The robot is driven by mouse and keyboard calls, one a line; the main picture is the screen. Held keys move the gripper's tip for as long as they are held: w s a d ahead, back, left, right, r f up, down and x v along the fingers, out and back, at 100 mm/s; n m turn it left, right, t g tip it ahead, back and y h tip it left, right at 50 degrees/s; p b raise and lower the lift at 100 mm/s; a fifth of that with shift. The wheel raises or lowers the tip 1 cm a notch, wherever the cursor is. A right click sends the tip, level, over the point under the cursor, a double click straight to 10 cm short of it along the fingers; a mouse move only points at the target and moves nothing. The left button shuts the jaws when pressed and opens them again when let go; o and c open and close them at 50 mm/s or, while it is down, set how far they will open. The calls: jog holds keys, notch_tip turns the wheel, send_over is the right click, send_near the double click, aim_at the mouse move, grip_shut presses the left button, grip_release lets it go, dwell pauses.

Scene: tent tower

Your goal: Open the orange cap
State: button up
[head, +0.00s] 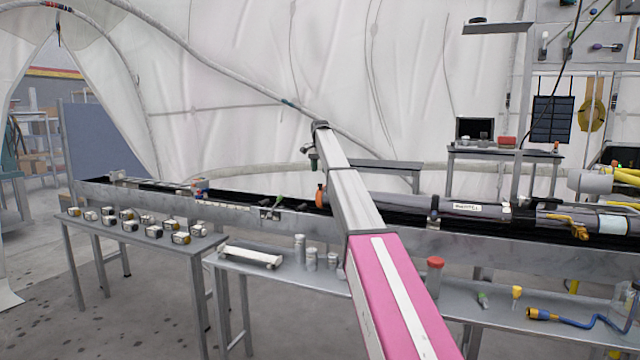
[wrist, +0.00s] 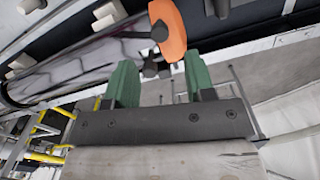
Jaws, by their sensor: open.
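An orange cap (head: 319,195), a rounded upright piece, shows in the head view on the long dark trough, just left of my arm. In the wrist view an orange curved piece (wrist: 168,30), which looks like the same cap, lies just beyond my fingertips, nearer the right finger. My gripper (wrist: 158,62) has two green fingers set wide apart with nothing held between them. I cannot tell whether a finger touches the cap.
The long metal trough (head: 500,245) holds dark tubes. A front bench carries a red-capped jar (head: 435,278), grey cylinders (head: 311,258), a white bar (head: 250,257) and a blue hose (head: 570,320). Several small blocks stand on the left table (head: 100,240). White tent fabric closes the back.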

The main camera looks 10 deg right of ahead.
send_over(322, 194)
jog(key=w, duration=0.1)
jog(key=f, duration=0.6)
jog(key=shift+a+f, duration=0.2)
jog(key=shift+a, duration=0.15)
grip_shut()
